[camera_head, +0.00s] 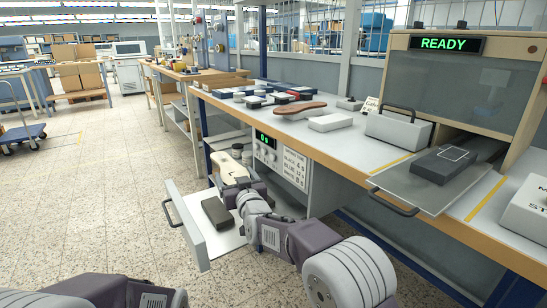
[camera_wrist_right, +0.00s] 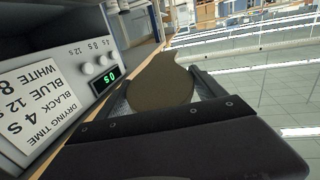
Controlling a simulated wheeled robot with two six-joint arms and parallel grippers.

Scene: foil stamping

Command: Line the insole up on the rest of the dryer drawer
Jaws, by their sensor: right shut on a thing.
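A beige insole (camera_head: 229,165) is held by my right gripper (camera_head: 236,182). The gripper is above the dryer drawer. In the right wrist view the insole (camera_wrist_right: 160,82) looks brown in shade, with my gripper's fingers (camera_wrist_right: 162,96) on its two sides. The dryer drawer (camera_head: 188,226) is pulled out. A dark block, the rest (camera_head: 216,213), stands in it, below and left of the gripper. The insole is clear of the rest, beyond it in the head view. My left gripper is out of view.
The dryer (camera_head: 257,157) has a lit display reading 0s and a drying time card (camera_head: 294,166). On the bench are a brown sole (camera_head: 300,109), a white block (camera_head: 330,123), small coloured boxes and a press reading READY (camera_head: 448,44). Open floor lies left of the drawer.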

